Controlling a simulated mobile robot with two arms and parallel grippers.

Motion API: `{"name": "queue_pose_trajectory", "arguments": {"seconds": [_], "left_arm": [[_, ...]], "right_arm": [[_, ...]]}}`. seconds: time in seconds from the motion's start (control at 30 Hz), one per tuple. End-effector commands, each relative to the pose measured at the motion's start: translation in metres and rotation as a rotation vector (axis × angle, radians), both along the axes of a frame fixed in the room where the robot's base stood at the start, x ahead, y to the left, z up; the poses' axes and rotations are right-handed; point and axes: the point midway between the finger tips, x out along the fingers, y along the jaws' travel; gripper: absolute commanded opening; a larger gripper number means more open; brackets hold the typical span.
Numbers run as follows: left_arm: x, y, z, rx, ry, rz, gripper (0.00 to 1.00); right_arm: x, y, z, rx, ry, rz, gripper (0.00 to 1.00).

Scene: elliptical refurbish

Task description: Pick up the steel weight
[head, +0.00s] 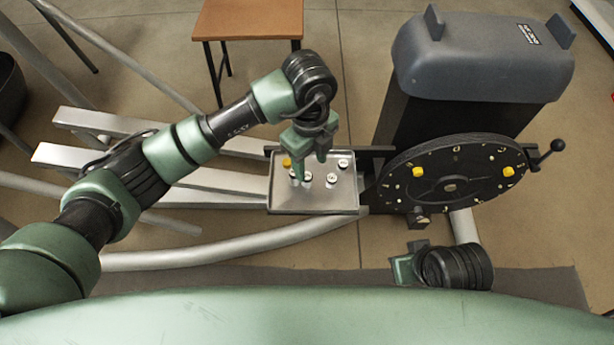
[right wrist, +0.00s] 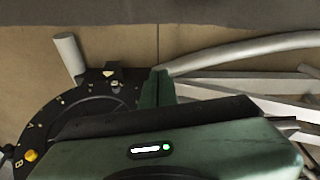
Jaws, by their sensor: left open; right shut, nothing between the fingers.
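A shallow metal tray (head: 284,205) holds several small silver-and-white pieces, such as one at the right (head: 343,163) and one in the middle (head: 331,180), and a yellow piece (head: 287,162). Which one is the steel weight I cannot tell at this size. My left gripper (head: 312,160) is open, pointing down over the tray among the pieces, with nothing visibly held. Its fingers partly hide the pieces beneath. My right gripper (head: 402,270) is shut and empty, low beside the machine; it also shows in the right wrist view (right wrist: 158,88).
A black round dial with yellow knobs (head: 450,187) stands right of the tray, with a crank handle (head: 547,154). A grey-topped machine housing (head: 480,60) rises behind. Silver rails (head: 230,180) run left of the tray. A brown stool (head: 248,20) stands behind.

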Motion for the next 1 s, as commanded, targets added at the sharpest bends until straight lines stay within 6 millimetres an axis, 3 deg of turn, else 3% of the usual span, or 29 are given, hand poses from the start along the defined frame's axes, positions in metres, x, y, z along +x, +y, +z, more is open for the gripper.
{"name": "queue_pose_trajectory", "arguments": {"seconds": [0.27,0.6,0.87,1.0], "left_arm": [[0.003,0.006,-0.028,0.028,-0.005,0.015,0.49],[0.009,0.006,-0.072,0.025,-0.003,0.012,0.49],[0.01,0.006,-0.076,0.023,-0.005,0.011,0.49],[0.01,0.006,-0.076,0.023,-0.005,0.011,0.15]], "right_arm": [[-0.003,0.0,0.005,0.0,-0.006,0.0,0.0],[-0.003,0.0,-0.009,0.0,-0.006,0.0,0.0],[-0.003,0.0,-0.008,0.0,-0.006,0.0,0.0],[-0.003,0.0,-0.009,0.0,-0.006,0.0,0.0]]}}
